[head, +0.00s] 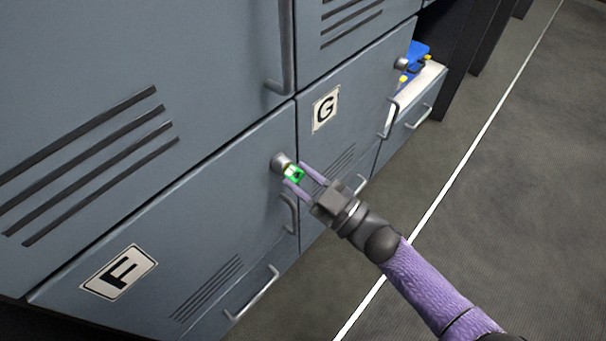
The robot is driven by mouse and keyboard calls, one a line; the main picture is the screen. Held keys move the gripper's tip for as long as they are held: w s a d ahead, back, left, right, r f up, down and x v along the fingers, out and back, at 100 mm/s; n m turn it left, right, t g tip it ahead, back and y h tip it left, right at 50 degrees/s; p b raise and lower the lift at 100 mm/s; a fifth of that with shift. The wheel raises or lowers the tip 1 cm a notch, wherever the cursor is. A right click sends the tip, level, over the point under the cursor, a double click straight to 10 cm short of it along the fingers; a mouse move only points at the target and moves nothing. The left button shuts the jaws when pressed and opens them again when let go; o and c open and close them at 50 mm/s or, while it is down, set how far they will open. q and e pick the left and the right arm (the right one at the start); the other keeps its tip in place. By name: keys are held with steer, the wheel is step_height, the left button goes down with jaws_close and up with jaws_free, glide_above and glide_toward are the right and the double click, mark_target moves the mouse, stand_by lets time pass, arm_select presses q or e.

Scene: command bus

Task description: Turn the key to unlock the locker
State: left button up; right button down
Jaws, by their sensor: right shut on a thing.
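The key (294,174) has a bright green head and sits at the round metal lock (280,161) on the door of locker F (210,215). My right gripper (297,176) reaches in from the lower right, with its two purple fingers on either side of the green head, shut on it. How deep the key sits in the lock is too small to tell. The door of locker F looks closed. My left gripper is not in view.
Locker G (355,105), with its own lock (401,63), stands to the right. A handle (289,213) is just below my fingers. Blue and yellow items (414,62) lie on a white surface further right. The grey floor (500,190) on the right is clear.

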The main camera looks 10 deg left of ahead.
steer(key=shift+m, duration=0.4)
steer(key=shift+s+r+m+t+p, duration=0.1)
steer(key=shift+m+t+p, duration=0.3)
steer(key=shift+m, duration=0.8)
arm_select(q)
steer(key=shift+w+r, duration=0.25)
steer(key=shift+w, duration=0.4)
arm_select(e)
steer(key=shift+a+m+t+h, duration=0.1)
steer(key=shift+m+t+h, duration=0.3)
steer(key=shift+m, duration=0.8)
steer(key=c, duration=0.8)
jaws_free()
steer(key=shift+m, duration=0.5)
steer(key=o, duration=0.5)
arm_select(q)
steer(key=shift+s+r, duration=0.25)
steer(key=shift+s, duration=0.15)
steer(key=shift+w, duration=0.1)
